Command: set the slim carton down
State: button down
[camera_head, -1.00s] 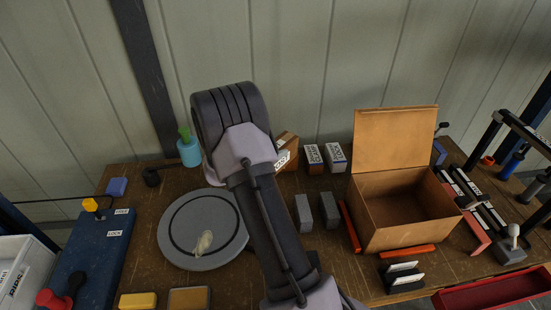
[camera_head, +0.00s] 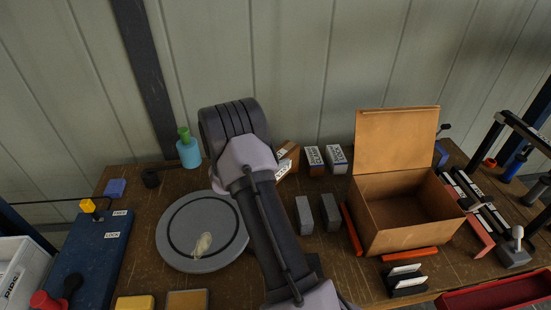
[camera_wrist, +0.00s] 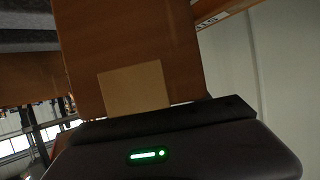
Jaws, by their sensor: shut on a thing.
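The slim carton, brown cardboard with a paler patch, fills the upper middle of the wrist view (camera_wrist: 135,40). My gripper (camera_wrist: 165,118) is shut on it, and the carton stands out beyond the dark jaw edge. In the head view a brown carton with a white label (camera_head: 287,152) shows just right of my arm, partly hidden by it; it looks like the held one. My gripper is hidden behind my arm there. I cannot tell whether the carton's underside touches the table (camera_head: 290,255).
Two small labelled boxes (camera_head: 315,161) (camera_head: 336,159) stand just right of the carton. Two grey blocks (camera_head: 305,214) (camera_head: 331,212) stand in front of them. An open cardboard box (camera_head: 400,245) is further right. A grey round turntable (camera_head: 180,250) and teal bottle (camera_head: 188,153) are left.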

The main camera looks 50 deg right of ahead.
jog(key=c, duration=0.5)
grip_release()
